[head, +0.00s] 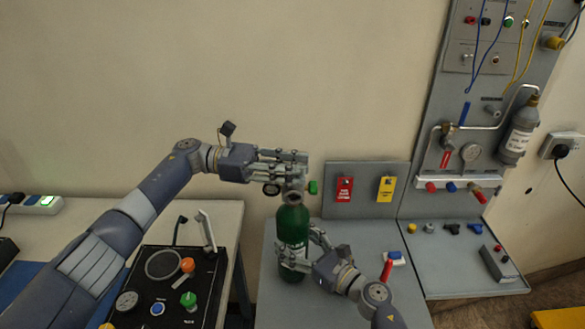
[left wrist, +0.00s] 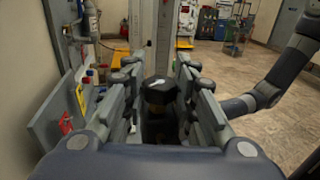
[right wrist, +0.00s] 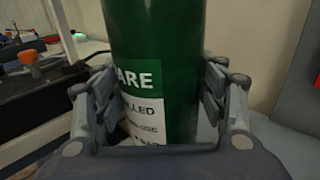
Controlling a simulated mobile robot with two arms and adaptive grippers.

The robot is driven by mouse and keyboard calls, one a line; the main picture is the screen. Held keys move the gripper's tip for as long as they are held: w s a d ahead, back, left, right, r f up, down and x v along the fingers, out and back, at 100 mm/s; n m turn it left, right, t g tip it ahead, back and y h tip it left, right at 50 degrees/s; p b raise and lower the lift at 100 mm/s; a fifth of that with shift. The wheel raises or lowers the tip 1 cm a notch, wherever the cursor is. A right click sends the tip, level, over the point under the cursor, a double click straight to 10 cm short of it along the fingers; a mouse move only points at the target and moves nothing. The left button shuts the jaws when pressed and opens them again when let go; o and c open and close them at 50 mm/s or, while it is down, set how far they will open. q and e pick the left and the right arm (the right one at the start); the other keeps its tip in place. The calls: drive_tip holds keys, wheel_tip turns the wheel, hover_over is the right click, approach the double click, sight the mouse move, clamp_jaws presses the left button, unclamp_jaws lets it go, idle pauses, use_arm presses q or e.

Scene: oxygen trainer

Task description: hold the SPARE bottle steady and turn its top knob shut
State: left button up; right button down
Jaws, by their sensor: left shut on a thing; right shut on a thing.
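The green SPARE bottle (head: 292,223) stands upright on the grey bench in the head view. Its label, partly hidden, shows in the right wrist view (right wrist: 150,85). My right gripper (head: 299,250) is shut around the lower body of the bottle, with fingers on both sides. My left gripper (head: 290,172) is at the bottle's top, level above it, and shut on the top knob. In the left wrist view the dark knob (left wrist: 159,92) with a white mark sits between the fingers. The head view mostly hides the knob behind the left fingers.
A grey panel behind the bottle carries a red tag (head: 344,189) and a yellow tag (head: 386,189). A tall panel (head: 425,190) with a gauge and grey cylinder (head: 517,135) stands right. A black control box (head: 165,285) lies left. Small fittings (head: 450,229) lie on the right bench.

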use_arm(q)
drive_tip(key=shift+m+g, duration=0.4)
drive_tip(key=shift+g, duration=0.2)
drive_tip(key=o, duration=1.1)
wheel_tip(320, 180, up, 10)
